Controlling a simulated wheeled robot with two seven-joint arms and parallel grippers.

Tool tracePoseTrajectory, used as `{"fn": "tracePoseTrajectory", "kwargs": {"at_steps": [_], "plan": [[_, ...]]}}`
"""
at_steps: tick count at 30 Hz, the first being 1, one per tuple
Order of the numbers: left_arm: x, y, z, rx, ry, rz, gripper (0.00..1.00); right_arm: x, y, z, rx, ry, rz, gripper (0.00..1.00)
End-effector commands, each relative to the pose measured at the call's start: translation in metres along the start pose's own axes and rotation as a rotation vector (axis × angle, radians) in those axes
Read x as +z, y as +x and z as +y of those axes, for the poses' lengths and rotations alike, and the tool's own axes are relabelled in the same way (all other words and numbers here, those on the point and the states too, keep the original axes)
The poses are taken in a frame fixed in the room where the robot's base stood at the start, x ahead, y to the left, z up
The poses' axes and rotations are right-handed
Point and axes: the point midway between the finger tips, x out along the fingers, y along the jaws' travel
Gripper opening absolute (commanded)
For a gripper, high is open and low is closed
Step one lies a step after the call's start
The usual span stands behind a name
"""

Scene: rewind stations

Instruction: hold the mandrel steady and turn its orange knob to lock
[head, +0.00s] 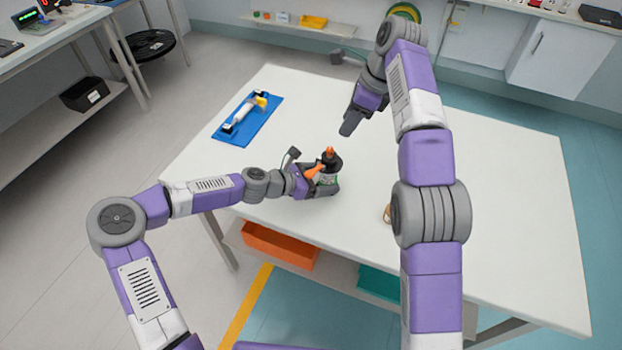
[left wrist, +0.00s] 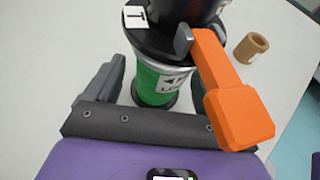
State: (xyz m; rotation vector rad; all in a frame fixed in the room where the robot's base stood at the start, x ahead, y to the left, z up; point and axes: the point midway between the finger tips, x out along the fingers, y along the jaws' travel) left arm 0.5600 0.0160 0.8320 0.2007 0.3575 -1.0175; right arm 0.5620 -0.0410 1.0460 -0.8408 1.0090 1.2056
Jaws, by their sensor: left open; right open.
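The mandrel stands upright on the white table, with a black flange (left wrist: 150,38) on top and a green labelled body (left wrist: 155,85) below. In the head view its black top (head: 331,164) carries an orange knob (head: 329,152). An orange arm with a blocky end (left wrist: 240,115) slants down from the flange in the left wrist view. My left gripper (head: 328,186) is open at the green body, one finger to its left; the other is mostly hidden behind the orange arm. Contact is unclear. My right gripper (head: 347,128) is open and empty above the table, behind the mandrel.
A blue mat (head: 232,134) with a white cylindrical part lies at the table's back left. A tan hollow cylinder (left wrist: 252,47) stands to the right of the mandrel, partly hidden by my right arm in the head view. An orange bin (head: 280,246) sits below. The table's right side is clear.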

Motion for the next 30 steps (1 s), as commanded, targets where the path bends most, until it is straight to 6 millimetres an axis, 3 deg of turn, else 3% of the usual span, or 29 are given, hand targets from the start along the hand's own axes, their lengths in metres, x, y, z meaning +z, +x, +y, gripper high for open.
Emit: {"fn": "tracePoseTrajectory", "kwargs": {"at_steps": [5,13,26,30], "plan": [[0.0002,0.0133,-0.0007,-0.002,0.001,0.0,0.83,0.0,0.0,0.0,0.0,0.0,0.0,0.43],[-0.0002,0.0147,-0.0002,-0.001,0.001,0.001,0.83,0.0001,0.0,0.0,0.0,0.0,0.0,0.43],[-0.0001,0.0143,-0.0003,-0.001,0.002,0.001,0.19,0.0,0.0,0.0,0.0,0.0,0.0,0.43],[-0.0001,0.0143,-0.0002,-0.001,0.002,0.001,0.18,-0.0018,0.0019,-0.0001,0.01,-0.003,-0.013,0.42]]}}
